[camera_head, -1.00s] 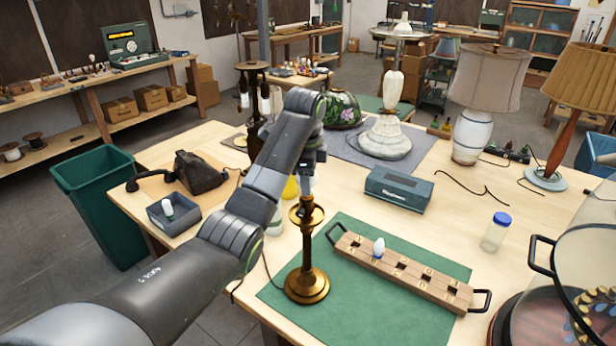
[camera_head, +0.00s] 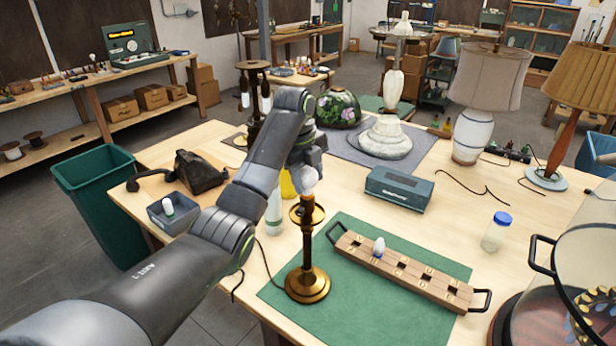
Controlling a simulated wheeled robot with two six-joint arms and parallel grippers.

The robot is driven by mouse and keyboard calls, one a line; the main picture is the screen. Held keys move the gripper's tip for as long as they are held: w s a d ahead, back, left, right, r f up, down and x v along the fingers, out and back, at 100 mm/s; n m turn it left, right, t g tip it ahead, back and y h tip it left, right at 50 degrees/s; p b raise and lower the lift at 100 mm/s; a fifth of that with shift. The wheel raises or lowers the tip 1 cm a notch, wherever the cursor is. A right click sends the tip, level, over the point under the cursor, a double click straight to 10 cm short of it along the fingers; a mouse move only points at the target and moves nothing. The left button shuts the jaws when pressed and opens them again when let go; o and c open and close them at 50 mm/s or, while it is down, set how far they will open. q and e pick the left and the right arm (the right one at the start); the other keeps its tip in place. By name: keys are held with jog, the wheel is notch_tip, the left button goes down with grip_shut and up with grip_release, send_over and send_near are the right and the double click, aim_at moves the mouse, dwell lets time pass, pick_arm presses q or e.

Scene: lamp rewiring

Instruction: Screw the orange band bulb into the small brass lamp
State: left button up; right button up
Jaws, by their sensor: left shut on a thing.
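The small brass lamp (camera_head: 306,284) stands upright on the left end of the green mat. My left gripper (camera_head: 308,170) is directly above it, pointing down and shut on a white bulb (camera_head: 310,184). The bulb is at the top of the lamp, just over its socket cup. I cannot tell whether its base sits in the socket, and no orange band is visible on it. My right gripper is not in view.
A wooden bulb rack (camera_head: 408,272) with a blue-banded bulb (camera_head: 379,247) lies on the green mat (camera_head: 357,318). A grey bin (camera_head: 172,220) holds a green-banded bulb. A teal box (camera_head: 398,189) and a blue-capped jar (camera_head: 495,234) stand behind and right.

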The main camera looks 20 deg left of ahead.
pick_arm(q)
jog(key=m, duration=0.5)
jog(key=shift+a+g+h, duration=0.1)
jog(key=shift+g+h, duration=0.2)
jog(key=shift+h, duration=0.1)
jog(key=shift+m+g, duration=0.4)
jog(key=shift+m, duration=2.3)
jog(key=o, duration=1.1)
